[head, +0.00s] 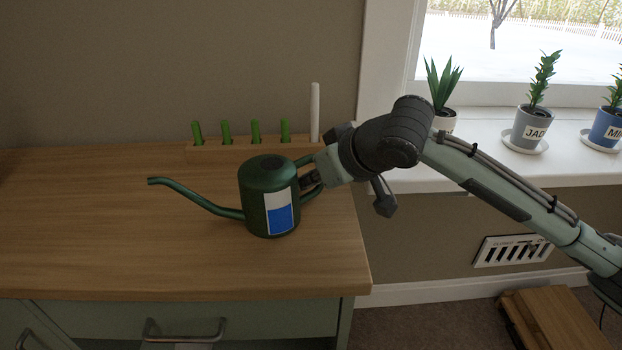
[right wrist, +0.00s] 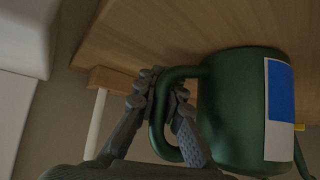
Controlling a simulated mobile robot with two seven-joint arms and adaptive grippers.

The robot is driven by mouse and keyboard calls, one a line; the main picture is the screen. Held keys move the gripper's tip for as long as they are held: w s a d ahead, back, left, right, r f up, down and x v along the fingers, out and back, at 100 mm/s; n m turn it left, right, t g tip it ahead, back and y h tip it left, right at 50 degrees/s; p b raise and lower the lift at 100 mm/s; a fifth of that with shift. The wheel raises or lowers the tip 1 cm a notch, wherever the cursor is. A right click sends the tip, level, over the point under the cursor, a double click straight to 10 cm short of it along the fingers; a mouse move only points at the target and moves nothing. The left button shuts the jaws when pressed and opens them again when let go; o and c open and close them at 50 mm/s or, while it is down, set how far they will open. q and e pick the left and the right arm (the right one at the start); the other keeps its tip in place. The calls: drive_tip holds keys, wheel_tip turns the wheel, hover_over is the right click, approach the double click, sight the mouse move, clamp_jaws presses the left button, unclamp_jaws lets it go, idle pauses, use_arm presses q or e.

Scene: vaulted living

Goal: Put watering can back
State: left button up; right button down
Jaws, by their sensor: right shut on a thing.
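A dark green watering can (head: 268,200) with a long spout to the left and a white and blue label stands upright on the wooden cabinet top (head: 120,240), or just over it; I cannot tell if it touches. My right gripper (head: 311,180) is shut on its handle at the can's right side. The right wrist view shows the gripper (right wrist: 172,98) with its fingers around the green handle and the watering can (right wrist: 235,115) beside them. The fingertips are partly hidden by the handle. My left gripper is not in view.
A wooden rack (head: 225,149) with several green sticks and one white stick (head: 315,112) stands at the cabinet's back, behind the can. Potted plants, including a grey pot (head: 528,130), line the windowsill at right. The left cabinet top is clear.

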drive_tip(key=shift+r, duration=0.1)
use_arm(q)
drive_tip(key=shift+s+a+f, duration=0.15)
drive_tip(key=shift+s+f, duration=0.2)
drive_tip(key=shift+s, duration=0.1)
use_arm(e)
drive_tip(key=c, duration=1.6)
unclamp_jaws()
drive_tip(key=shift+c, duration=0.2)
drive_tip(key=shift+s+d+r, duration=0.1)
drive_tip(key=shift+s+r, duration=0.05)
drive_tip(key=shift+r, duration=0.1)
drive_tip(key=v, duration=0.4)
drive_tip(key=shift+s+d+r, duration=0.15)
drive_tip(key=shift+r, duration=0.15)
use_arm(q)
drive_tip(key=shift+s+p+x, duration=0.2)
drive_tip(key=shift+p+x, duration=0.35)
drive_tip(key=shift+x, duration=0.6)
use_arm(e)
drive_tip(key=v, duration=0.6)
drive_tip(key=shift+s+r, duration=0.2)
drive_tip(key=shift+s, duration=0.1)
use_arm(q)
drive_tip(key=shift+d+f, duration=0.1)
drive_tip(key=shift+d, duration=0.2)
use_arm(e)
drive_tip(key=shift+d, duration=0.15)
